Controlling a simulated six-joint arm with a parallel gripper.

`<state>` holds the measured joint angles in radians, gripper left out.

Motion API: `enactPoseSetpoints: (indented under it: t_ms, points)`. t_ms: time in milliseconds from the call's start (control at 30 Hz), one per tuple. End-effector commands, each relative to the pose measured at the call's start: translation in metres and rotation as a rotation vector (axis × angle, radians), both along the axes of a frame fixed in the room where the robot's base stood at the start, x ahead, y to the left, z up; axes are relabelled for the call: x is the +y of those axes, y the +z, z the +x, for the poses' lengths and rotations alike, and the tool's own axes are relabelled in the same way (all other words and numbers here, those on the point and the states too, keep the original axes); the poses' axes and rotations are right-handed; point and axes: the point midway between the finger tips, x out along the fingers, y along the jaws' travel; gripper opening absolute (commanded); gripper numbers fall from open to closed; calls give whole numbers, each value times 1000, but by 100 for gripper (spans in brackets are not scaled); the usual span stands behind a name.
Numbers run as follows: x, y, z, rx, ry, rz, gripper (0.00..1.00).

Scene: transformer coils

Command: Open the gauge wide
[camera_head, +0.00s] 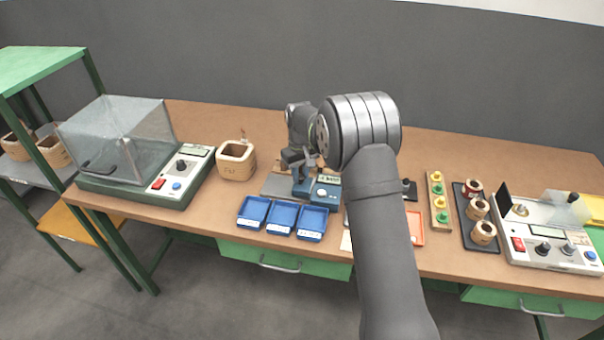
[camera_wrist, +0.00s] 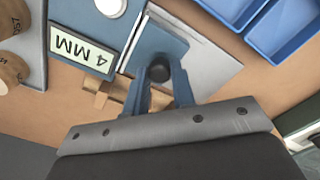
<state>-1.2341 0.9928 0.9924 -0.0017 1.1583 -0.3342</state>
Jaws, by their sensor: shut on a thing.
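The gauge (camera_head: 325,191) is a blue device with a small lit display, at the middle of the bench. In the wrist view its blue body (camera_wrist: 85,18) shows at the top, and the display (camera_wrist: 82,52) reads "4 MM". Beside it is a blue sliding part (camera_wrist: 158,45) over a grey metal plate (camera_wrist: 212,72). My gripper (camera_wrist: 160,76) is shut on a dark round knob (camera_wrist: 160,70) at the sliding part.
Blue trays (camera_head: 283,219) stand in front of the gauge. My arm hides part of the bench right of the gauge. A tan block (camera_wrist: 108,97) lies by my fingers.

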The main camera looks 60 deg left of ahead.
Motion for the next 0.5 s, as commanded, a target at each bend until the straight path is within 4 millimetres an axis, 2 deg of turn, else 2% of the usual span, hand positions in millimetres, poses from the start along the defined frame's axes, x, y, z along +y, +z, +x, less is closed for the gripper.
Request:
enactPoseSetpoints:
  t_ms: [200, 300, 500]
  points:
    - [37, 0, -37, 1, 6, 4, 0]
    - [50, 0, -49, 0, 5, 4, 0]
    - [59, 0, -59, 0, 2, 4, 0]
